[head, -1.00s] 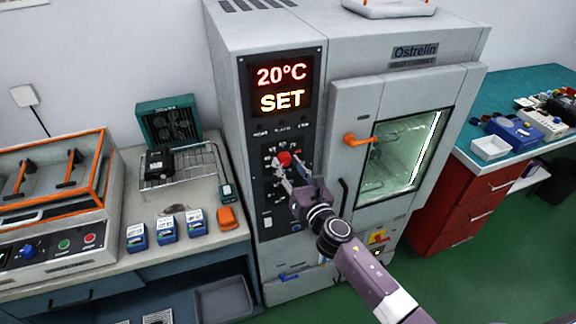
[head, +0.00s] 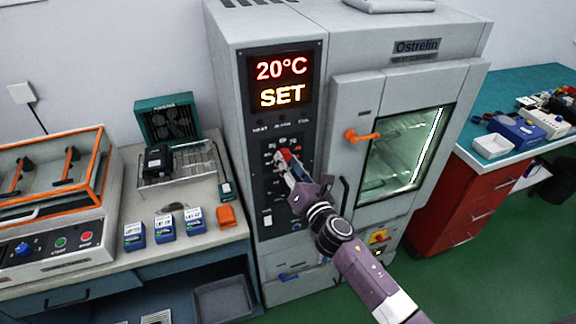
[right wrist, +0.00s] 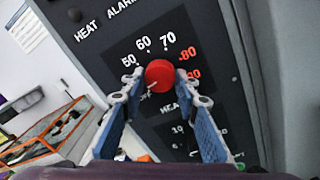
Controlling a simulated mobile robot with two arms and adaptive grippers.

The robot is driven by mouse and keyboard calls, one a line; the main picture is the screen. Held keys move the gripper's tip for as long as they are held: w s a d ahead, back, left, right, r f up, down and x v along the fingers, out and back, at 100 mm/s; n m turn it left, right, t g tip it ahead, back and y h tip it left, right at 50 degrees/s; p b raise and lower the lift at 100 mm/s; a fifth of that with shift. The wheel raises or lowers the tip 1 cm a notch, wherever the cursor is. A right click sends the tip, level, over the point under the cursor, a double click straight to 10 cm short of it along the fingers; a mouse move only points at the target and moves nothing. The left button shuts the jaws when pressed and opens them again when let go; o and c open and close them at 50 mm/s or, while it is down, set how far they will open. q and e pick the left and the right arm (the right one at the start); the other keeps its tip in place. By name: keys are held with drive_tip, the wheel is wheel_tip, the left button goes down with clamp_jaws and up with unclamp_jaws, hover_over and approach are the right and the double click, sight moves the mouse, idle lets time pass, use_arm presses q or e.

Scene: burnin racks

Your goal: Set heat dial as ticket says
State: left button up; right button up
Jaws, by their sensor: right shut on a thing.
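The heat dial is a red round knob (head: 286,155) on the dark control panel (head: 264,205) of the grey oven cabinet. In the right wrist view the dial (right wrist: 159,75) has printed marks 50, 60 and 70 in white and 80 and 90 in red around it. A pale pointer line on it faces the lower left. My right gripper (head: 287,164) is at the dial, its fingers on both sides of it, shut on it. The display (head: 282,82) reads 20°C and SET. My left gripper is not in view. I cannot make out a readable ticket.
The cabinet door with its orange handle (head: 361,136) is closed, right of the panel. The left bench holds a wire rack (head: 190,160), several blue labelled boxes (head: 165,228) and an orange-framed case (head: 52,170). A red drawer unit (head: 480,195) stands at right.

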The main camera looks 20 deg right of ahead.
drive_tip(key=m+b, duration=0.1)
drive_tip(key=m, duration=0.5)
drive_tip(key=m+h+b, duration=0.1)
drive_tip(key=m+b, duration=0.1)
drive_tip(key=m, duration=0.4)
drive_tip(key=shift+a+f+t+b, duration=0.1)
drive_tip(key=shift+a+t+b, duration=0.05)
drive_tip(key=shift+t+b, duration=0.15)
drive_tip(key=shift+m, duration=0.4)
drive_tip(key=o, duration=1.1)
drive_tip(key=shift+o, duration=0.2)
drive_tip(key=s, duration=1.2)
drive_tip(key=shift+d+f, duration=0.3)
drive_tip(key=shift+f, duration=0.1)
